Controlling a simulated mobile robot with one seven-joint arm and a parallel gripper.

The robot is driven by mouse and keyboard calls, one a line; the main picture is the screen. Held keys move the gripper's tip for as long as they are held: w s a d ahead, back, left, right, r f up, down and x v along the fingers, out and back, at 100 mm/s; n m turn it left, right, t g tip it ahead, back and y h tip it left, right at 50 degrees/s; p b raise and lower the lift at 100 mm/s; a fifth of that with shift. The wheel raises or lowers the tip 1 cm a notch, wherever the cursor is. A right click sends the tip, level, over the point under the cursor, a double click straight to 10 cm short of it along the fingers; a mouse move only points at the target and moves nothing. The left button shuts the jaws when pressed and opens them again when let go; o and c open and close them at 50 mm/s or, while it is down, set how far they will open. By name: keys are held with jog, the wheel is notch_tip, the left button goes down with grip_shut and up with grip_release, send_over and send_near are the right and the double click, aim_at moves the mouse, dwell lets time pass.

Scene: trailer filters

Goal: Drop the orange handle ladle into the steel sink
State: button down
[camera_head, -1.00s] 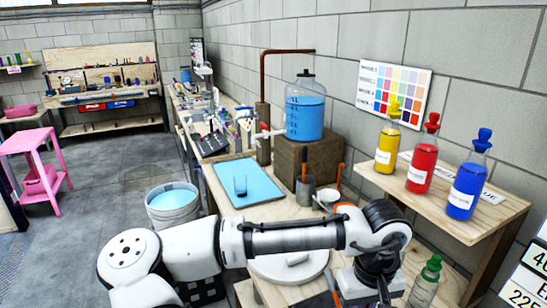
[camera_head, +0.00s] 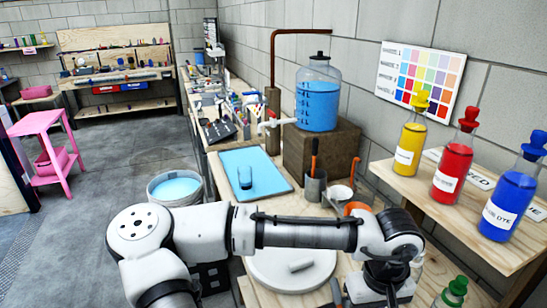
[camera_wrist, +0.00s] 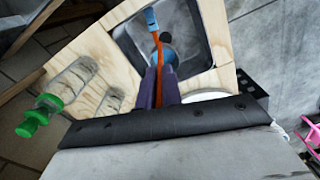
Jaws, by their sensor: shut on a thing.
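In the wrist view, the purple fingers of my gripper (camera_wrist: 160,88) are shut on the orange-handled ladle (camera_wrist: 158,52). Its thin orange handle runs out from between the fingertips towards a blue end at the top of the picture. A bluish round shape lies beyond the fingertips; I cannot tell whether it is the ladle's bowl. The steel sink (camera_wrist: 202,50), a dark basin with a pale rim, lies below and beyond the fingers, and the ladle shows in front of it. In the head view, an orange handle (camera_head: 337,292) shows at the bottom edge; my fingertips and the sink are hidden there.
Green-capped bottles (camera_wrist: 42,112) stand on the wooden bench beside the sink. A grey cup (camera_head: 315,188) holds other orange-handled tools near the water jar (camera_head: 318,95). Dye bottles (camera_head: 450,160) stand on a shelf at right. A bucket (camera_head: 175,187) stands at left.

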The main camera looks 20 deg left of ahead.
jog(key=shift+f+b, duration=0.45)
jog(key=shift+f, duration=0.4)
jog(key=c, duration=1.5)
grip_release()
jog(key=shift+r, duration=0.1)
notch_tip(320, 180, up, 14)
jog(key=shift+f+b, duration=0.15)
jog(key=shift+b, duration=0.7)
